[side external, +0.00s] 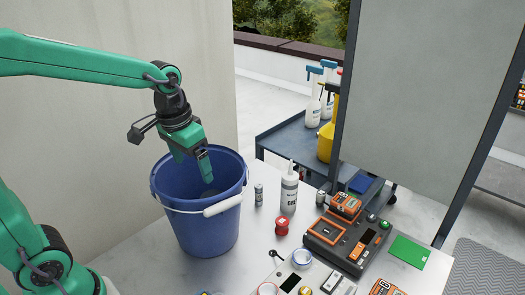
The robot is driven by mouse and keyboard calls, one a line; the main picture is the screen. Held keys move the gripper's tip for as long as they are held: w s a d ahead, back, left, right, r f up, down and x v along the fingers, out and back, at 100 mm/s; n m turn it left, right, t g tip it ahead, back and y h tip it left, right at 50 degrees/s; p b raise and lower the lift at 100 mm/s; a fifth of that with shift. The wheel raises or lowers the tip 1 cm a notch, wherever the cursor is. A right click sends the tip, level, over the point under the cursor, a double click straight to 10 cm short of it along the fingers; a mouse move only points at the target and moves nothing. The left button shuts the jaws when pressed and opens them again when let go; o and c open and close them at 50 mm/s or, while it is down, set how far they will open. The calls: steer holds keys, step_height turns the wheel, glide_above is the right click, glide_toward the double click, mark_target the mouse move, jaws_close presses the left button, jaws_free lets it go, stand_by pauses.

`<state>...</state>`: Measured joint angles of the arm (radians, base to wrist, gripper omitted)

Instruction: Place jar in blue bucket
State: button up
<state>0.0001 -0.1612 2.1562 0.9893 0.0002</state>
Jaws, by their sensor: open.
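The blue bucket (196,232) stands upright on the left part of the metal table, its white handle grip (222,206) hanging at the front right. My gripper (205,172) points down over the bucket's mouth, its tip at or just inside the rim. It is open, and nothing shows held in it. No jar can be made out clearly elsewhere. Most of the bucket's inside is hidden by its near wall.
Right of the bucket stand a small grey cylinder (258,195), a nozzled bottle (289,190) and a red spool (282,226). An orange-and-black device (347,240), tape rolls and a green card (409,251) crowd the table's right. A blue cart (290,138) stands behind.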

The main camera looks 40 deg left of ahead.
steer(key=s+r+t, duration=0.1)
steer(key=s, duration=0.2)
steer(key=s+r+t, duration=0.1)
steer(key=s, duration=0.1)
steer(key=s+r+t, duration=0.1)
steer(key=s, duration=0.2)
steer(key=shift+s+r, duration=0.1)
steer(key=shift+s, duration=0.25)
steer(key=shift+s+t, duration=0.4)
steer(key=shift+s, duration=0.4)
